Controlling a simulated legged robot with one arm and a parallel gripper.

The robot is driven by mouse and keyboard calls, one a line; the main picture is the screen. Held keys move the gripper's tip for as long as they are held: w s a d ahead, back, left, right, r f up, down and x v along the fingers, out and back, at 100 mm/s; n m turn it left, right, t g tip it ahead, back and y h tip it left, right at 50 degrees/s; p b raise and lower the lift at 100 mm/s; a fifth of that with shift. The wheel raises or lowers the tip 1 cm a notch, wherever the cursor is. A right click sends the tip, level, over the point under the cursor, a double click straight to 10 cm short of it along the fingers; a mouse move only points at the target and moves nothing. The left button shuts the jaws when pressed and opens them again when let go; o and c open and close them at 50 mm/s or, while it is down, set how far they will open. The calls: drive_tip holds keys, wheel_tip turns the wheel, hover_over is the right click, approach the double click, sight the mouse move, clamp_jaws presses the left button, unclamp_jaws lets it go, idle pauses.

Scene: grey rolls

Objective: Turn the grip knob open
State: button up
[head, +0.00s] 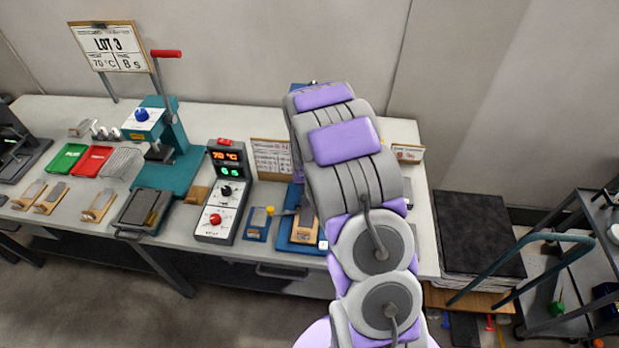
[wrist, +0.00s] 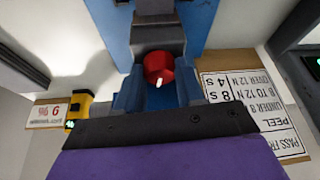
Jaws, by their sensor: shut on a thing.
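The red knob (wrist: 158,66) with a white mark sits on a grey metal part of a blue device (wrist: 205,20) in the wrist view. I take it as the grip knob. My gripper (wrist: 158,84) has its two blue-grey fingers on either side of this knob and is shut on it. The white mark faces the camera, close to upright in the picture. In the head view my arm covers the gripper and this knob; only the lower part of a blue-based device (head: 301,236) shows beside the arm.
A control box (head: 221,190) with red digits and its own red knob stands left of my arm. A paper sign (head: 271,158) stands behind, also in the wrist view (wrist: 250,105). A teal press (head: 165,150) is further left. A yellow gauge (wrist: 78,108) shows at left in the wrist view.

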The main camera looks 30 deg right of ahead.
drive_tip(key=n+y+p, duration=0.1)
drive_tip(key=n, duration=0.3)
drive_tip(key=n+y, duration=0.1)
drive_tip(key=shift+w+d+n+t, duration=0.1)
drive_tip(key=shift+d+n+t, duration=0.1)
drive_tip(key=shift+n+t, duration=0.1)
drive_tip(key=shift+f+n+y+b, duration=0.15)
drive_tip(key=shift+n+y+b, duration=0.35)
drive_tip(key=shift+n+b, duration=0.55)
drive_tip(key=shift+n+y+b, duration=0.3)
drive_tip(key=shift+n+b, duration=0.45)
drive_tip(key=shift+n, duration=0.3)
drive_tip(key=shift+d+n+b, duration=0.15)
drive_tip(key=shift+n+b, duration=0.35)
drive_tip(key=shift+b, duration=0.05)
drive_tip(key=shift+r, duration=0.2)
drive_tip(key=o, duration=1)
drive_tip(key=shift+g, duration=0.4)
drive_tip(key=shift+o, duration=0.2)
